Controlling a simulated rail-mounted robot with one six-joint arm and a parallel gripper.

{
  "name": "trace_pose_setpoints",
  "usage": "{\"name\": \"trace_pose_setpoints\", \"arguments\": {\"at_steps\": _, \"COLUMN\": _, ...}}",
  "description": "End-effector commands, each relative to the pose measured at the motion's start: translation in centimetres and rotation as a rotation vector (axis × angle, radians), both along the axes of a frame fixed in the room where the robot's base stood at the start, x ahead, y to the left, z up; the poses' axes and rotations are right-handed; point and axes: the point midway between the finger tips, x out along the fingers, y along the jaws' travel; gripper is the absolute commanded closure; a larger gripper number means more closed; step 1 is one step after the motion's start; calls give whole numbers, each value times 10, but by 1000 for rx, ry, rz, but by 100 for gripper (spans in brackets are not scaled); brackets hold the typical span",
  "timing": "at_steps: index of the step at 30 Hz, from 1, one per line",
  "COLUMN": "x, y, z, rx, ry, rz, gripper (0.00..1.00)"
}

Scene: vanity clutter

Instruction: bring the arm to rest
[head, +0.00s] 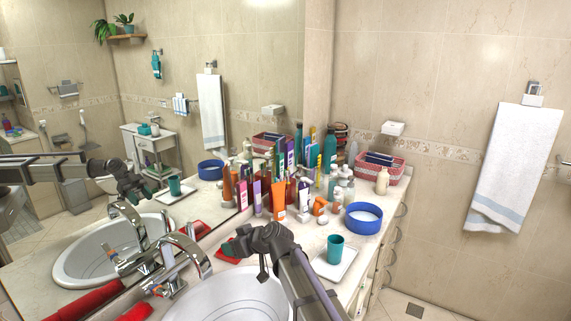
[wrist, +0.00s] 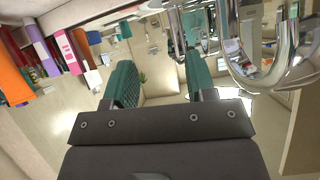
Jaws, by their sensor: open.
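My arm (head: 305,285) reaches in from the lower right of the head view, over the counter beside the sink basin (head: 225,300). My gripper (head: 236,244) is near the chrome faucet (head: 190,258), to its right in the picture. In the wrist view, its two teal finger pads (wrist: 160,78) stand apart with nothing held between them. The mirror shows in the gap. The fingertips are small and partly hidden by the wrist in the head view.
The faucet also shows close on the right of the wrist view (wrist: 285,70). Several bottles and tubes, among them an orange tube (head: 279,200), crowd the counter behind my gripper. A teal cup (head: 335,247) on a white tray (head: 348,264) and a blue bowl (head: 364,219) stand right of my arm.

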Motion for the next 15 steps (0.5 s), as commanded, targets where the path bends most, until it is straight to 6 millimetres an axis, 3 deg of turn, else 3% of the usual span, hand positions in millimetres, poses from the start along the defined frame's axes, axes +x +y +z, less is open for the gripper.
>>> {"name": "trace_pose_setpoints", "arguments": {"at_steps": 1, "x": -21, "y": -45, "z": -13, "rx": -57, "ry": 78, "rz": -43, "gripper": 49}}
{"name": "trace_pose_setpoints", "arguments": {"at_steps": 3, "x": -47, "y": -107, "z": -33, "rx": -155, "ry": 219, "rz": -127, "gripper": 49}}
{"name": "trace_pose_setpoints", "arguments": {"at_steps": 9, "x": -143, "y": -271, "z": -74, "rx": -420, "ry": 621, "rz": -500, "gripper": 49}}
{"name": "trace_pose_setpoints", "arguments": {"at_steps": 12, "x": -188, "y": -328, "z": -81, "rx": -517, "ry": 771, "rz": -697, "gripper": 49}}
{"name": "trace_pose_setpoints", "arguments": {"at_steps": 15, "x": -216, "y": -359, "z": -83, "rx": -575, "ry": 859, "rz": -830, "gripper": 49}}
